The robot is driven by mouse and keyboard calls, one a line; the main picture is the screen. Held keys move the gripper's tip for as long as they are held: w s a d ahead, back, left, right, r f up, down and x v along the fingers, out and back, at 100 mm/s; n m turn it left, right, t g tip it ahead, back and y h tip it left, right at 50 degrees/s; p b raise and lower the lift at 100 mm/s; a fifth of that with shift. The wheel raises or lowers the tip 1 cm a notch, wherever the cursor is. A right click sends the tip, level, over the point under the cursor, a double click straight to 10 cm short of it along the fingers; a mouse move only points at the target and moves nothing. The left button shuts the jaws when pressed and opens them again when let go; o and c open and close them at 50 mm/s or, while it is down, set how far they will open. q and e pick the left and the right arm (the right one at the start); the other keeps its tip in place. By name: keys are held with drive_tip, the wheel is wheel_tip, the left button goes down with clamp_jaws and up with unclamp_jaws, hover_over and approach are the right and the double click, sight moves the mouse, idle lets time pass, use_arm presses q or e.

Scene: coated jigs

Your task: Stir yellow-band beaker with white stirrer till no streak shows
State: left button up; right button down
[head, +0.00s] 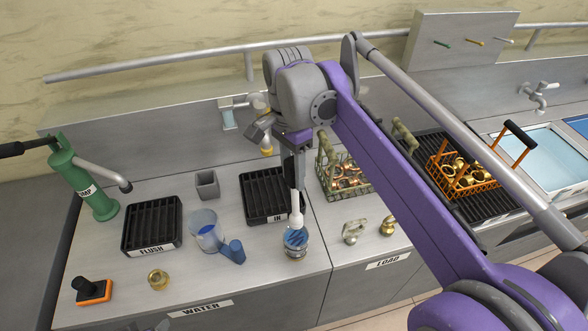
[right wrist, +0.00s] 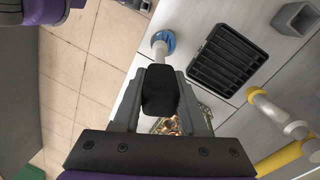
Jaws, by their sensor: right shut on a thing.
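A small clear beaker (head: 295,244) stands on the counter in front of the black rack marked IN. Its contents are blue, with lighter and darker streaks showing; I cannot make out a yellow band. My right gripper (right wrist: 160,92) is shut on the black handle of the white stirrer (head: 296,208). The stirrer is nearly upright, with its white lower end at the beaker's mouth; its tip is hidden inside or behind the rim. In the right wrist view the stirrer's white end (right wrist: 159,48) overlaps the blue beaker top (right wrist: 168,38). My left gripper is out of view.
A blue-handled jug (head: 207,232) stands left of the beaker, with the FLUSH rack (head: 152,226) beyond. A wire basket (head: 345,180) and metal fittings (head: 354,231) are to the right. A green pump (head: 92,190) is at far left.

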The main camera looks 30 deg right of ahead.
sight(294, 205)
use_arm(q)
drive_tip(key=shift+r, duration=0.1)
use_arm(e)
drive_tip(key=shift+f+b, duration=0.95)
drive_tip(key=shift+f, duration=1.1)
drive_tip(key=shift+s+f+b, duration=0.15)
drive_tip(key=shift+f+b, duration=0.8)
drive_tip(key=shift+f, duration=0.8)
drive_tip(key=shift+s+f+b, duration=0.1)
drive_tip(key=shift+f+b, duration=0.85)
drive_tip(key=shift+f, duration=0.8)
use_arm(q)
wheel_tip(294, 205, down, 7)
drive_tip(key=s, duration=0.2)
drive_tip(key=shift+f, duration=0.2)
use_arm(e)
drive_tip(key=shift+f, duration=0.1)
drive_tip(key=shift+w, duration=0.15)
